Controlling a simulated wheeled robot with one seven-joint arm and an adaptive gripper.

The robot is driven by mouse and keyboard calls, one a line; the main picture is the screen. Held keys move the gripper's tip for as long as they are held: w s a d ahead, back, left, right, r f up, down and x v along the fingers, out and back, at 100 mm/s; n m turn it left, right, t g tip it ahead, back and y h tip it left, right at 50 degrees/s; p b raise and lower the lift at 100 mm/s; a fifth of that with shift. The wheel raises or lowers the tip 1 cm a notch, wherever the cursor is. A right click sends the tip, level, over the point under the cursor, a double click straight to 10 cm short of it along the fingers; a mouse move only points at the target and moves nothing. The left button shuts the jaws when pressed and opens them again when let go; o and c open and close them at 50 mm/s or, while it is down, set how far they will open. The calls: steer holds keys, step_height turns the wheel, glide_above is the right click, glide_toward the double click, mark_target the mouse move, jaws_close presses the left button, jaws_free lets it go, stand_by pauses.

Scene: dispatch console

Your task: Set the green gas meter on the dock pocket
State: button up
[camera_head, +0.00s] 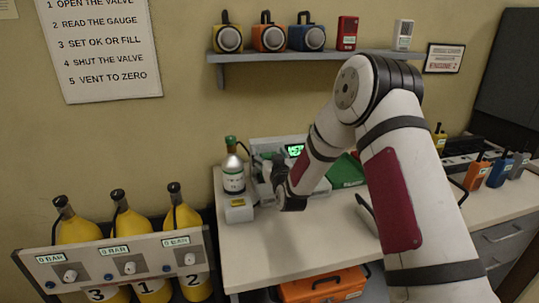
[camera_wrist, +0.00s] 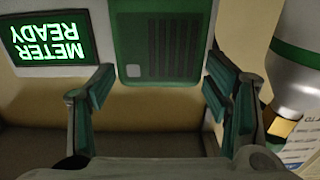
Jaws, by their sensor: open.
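The green gas meter (camera_wrist: 123,45), with a grey grilled face, is at the top centre of the wrist view. It stands against the pale dock (camera_wrist: 60,72), beside a lit screen (camera_wrist: 48,38) reading METER READY, upside down there. How deep it sits in the pocket cannot be told. My gripper (camera_wrist: 158,88) is open, its fingers apart on either side of the meter's near end, with a gap between them. In the head view my gripper (camera_head: 286,190) is low at the dock (camera_head: 313,187) and hides the meter; the screen (camera_head: 295,150) glows green.
A silver cylinder with a green top (camera_head: 233,175) stands close left of the dock; it also shows in the wrist view (camera_wrist: 303,75). A green item (camera_head: 346,172) lies right of the dock. Several coloured handhelds (camera_head: 477,173) stand far right. The front desktop (camera_head: 270,245) is clear.

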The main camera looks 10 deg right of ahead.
steer(key=shift+s+f, duration=0.1)
steer(key=shift+f, duration=0.4)
steer(key=shift+r, duration=0.25)
steer(key=shift+s+r+p, duration=0.2)
steer(key=shift+p, duration=0.2)
steer(key=s+r+g, duration=0.4)
steer(key=s, duration=1.3)
steer(key=s+r+g, duration=0.4)
steer(key=s+g, duration=0.1)
steer(key=s, duration=1.3)
steer(key=s+r+g, duration=0.3)
steer(key=s+g, duration=0.2)
steer(key=s, duration=1.2)
steer(key=shift+s+d+r, duration=0.15)
steer(key=shift+r, duration=0.25)
steer(key=shift+r, duration=0.2)
